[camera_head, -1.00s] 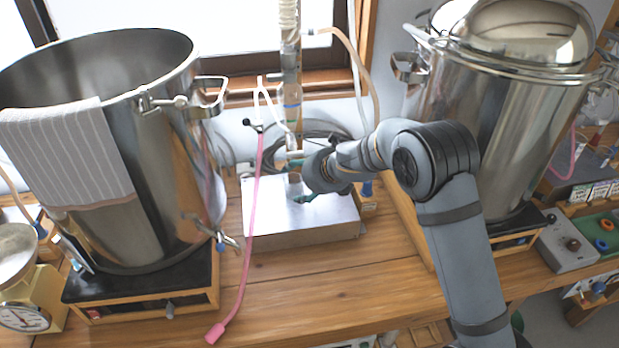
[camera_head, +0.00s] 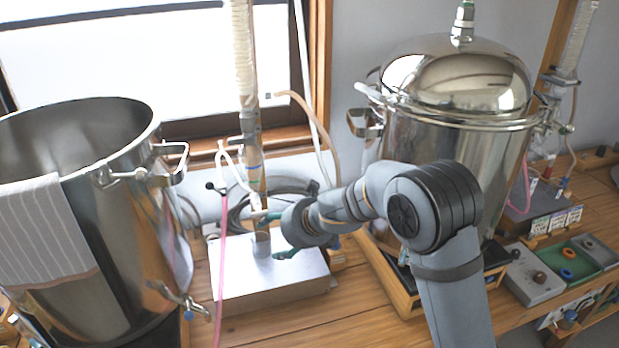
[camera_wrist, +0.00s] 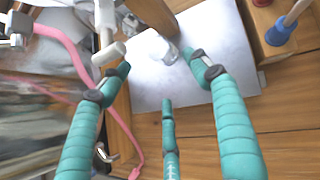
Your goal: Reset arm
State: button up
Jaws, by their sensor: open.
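My gripper (camera_head: 278,234) has teal fingers and is open. It is in front of the vertical column, above the metal box (camera_head: 285,288). In the wrist view my gripper (camera_wrist: 158,76) shows its teal fingers spread apart, with nothing held between them. A small clear glass vessel (camera_wrist: 166,49) appears close beyond the fingertips. It also shows as a small cup shape (camera_head: 261,244) over the box in the head view. I cannot tell whether a finger touches it. My arm reaches in from the lower right of the head view.
A steel pot (camera_head: 120,235) with a striped towel (camera_head: 42,235) stands left. A lidded steel pot (camera_head: 455,150) stands right, close to my arm. The column (camera_head: 248,130) rises behind my gripper. A pink hose (camera_head: 221,275) hangs left of it. Small control boxes (camera_head: 535,278) sit at right.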

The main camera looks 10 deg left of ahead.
aim_at(264, 247)
jog(key=x, duration=1.1)
jog(key=shift+a+f+b, duration=0.2)
jog(key=shift+f+b, duration=0.1)
jog(key=shift+f, duration=0.05)
notch_tip(264, 247, up, 2)
jog(key=shift+w+p, duration=0.15)
jog(key=shift+p, duration=0.35)
jog(key=s+d+b, duration=0.2)
jog(key=b, duration=0.1)
jog(key=shift+s+d+f, duration=0.1)
jog(key=shift+d, duration=0.2)
jog(key=shift+s+d, duration=0.2)
